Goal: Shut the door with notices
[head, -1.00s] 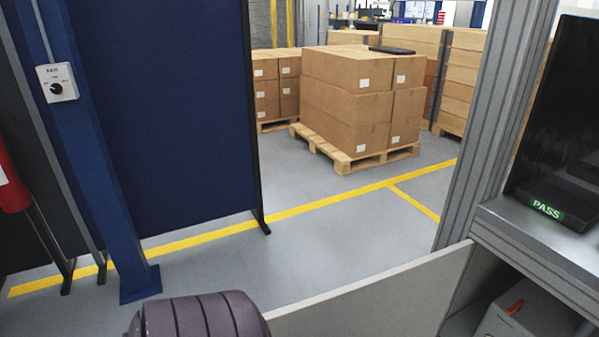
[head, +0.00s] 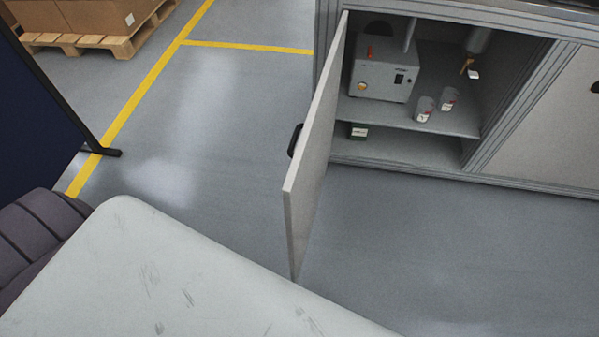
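A grey cabinet door (head: 318,160) stands wide open, swung out from the left side of the cabinet (head: 480,172) opening. It has a black handle (head: 295,140) on its outer face, which is turned to the left and mostly hidden. No notices show on the part of the door I can see. A second door (head: 550,125), at the right, is shut; no notices show on its visible part. Neither of my grippers is in view.
Inside the open cabinet are a grey device (head: 383,82), two small cans (head: 425,109) and a small box (head: 357,131) lower down. A blue partition (head: 35,120) and a loaded pallet (head: 125,42) are at left. Grey floor around the door is clear.

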